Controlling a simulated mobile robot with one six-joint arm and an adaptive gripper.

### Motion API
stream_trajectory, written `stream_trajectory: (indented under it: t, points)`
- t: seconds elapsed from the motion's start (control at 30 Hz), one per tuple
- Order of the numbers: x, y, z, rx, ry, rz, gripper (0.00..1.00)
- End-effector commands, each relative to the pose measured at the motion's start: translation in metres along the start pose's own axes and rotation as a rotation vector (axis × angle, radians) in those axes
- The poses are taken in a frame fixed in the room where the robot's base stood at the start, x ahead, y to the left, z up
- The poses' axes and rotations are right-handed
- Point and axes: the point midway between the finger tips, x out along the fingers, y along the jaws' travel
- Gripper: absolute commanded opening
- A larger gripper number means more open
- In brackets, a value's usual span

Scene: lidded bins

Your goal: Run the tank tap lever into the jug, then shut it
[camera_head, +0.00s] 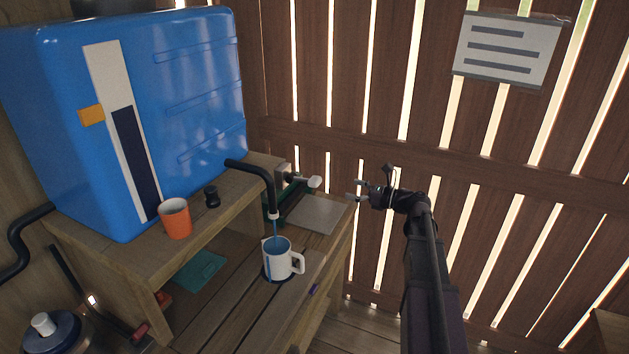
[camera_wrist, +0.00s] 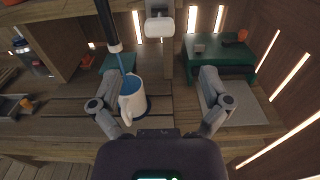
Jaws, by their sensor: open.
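The blue tank (camera_head: 190,100) stands on a wooden shelf. Its black pipe (camera_head: 258,172) bends down to a spout above the white jug (camera_head: 278,262). A thin blue stream (camera_head: 274,228) runs from the spout into the jug, and blue liquid shows inside. The jug stands upright on a dark round mat, handle to the right. The white tap lever (camera_head: 309,181) is right of the pipe; it also shows at the top of the wrist view (camera_wrist: 159,24). My gripper (camera_head: 355,190) is open and empty, a short way right of the lever and apart from it.
A grey flat panel (camera_head: 316,214) and green box (camera_wrist: 222,58) lie behind the jug. A slatted wall (camera_head: 340,110) closes the back.

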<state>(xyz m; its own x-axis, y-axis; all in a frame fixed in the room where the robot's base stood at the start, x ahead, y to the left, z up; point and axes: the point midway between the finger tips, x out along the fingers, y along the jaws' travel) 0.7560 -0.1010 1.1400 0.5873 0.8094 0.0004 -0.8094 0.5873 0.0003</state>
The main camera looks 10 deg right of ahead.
Motion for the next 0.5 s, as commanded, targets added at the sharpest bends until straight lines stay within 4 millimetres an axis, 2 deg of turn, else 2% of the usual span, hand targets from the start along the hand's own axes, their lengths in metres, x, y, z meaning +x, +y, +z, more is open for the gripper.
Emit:
stream_trajectory:
  t: [0.5]
  points:
    - [0.071, -0.001, 0.000, 0.000, 0.000, 0.001, 0.97]
